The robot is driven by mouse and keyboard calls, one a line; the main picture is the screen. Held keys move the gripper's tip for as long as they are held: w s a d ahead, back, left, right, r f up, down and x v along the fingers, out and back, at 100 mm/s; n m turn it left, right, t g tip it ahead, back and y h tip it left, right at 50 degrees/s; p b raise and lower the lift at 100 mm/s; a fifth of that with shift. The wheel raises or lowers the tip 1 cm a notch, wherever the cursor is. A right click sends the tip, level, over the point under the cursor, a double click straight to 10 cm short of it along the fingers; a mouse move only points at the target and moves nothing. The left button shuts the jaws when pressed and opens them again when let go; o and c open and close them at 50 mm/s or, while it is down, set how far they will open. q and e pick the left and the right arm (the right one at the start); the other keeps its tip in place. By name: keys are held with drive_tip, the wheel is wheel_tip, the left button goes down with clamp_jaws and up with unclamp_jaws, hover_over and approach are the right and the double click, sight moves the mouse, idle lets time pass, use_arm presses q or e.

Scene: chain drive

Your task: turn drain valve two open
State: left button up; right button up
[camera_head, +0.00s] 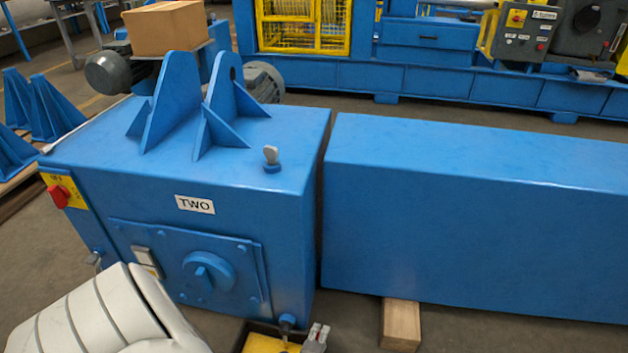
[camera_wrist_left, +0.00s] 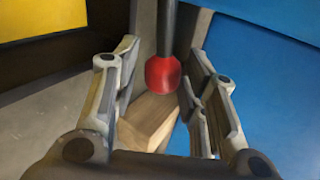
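A blue gear housing with the label TWO (camera_head: 195,204) stands at the left of the head view. A dark fitting (camera_head: 287,321) is at its bottom front edge, partly cut off by the frame's lower part. In the left wrist view a red knob (camera_wrist_left: 163,75) sits on the end of a dark rod (camera_wrist_left: 170,28), which I take to be the drain valve lever. My left gripper (camera_head: 318,335) is low beside the fitting. In the wrist view its fingers (camera_wrist_left: 165,88) are open, one on each side of the red knob, with gaps visible. My right gripper is not in view.
A yellow tray (camera_head: 262,344) with a dark rim lies under the fitting. A wooden block (camera_head: 401,325) supports the long blue guard (camera_head: 470,215) to the right.

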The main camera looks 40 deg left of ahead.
use_arm(q)
drive_tip(key=shift+s+d+r, duration=0.1)
drive_tip(key=shift+s+r, duration=0.2)
drive_tip(key=shift+s+d+r, duration=0.35)
drive_tip(key=shift+s, duration=0.1)
drive_tip(key=shift+v, duration=1.9)
drive_tip(key=shift+a, duration=0.1)
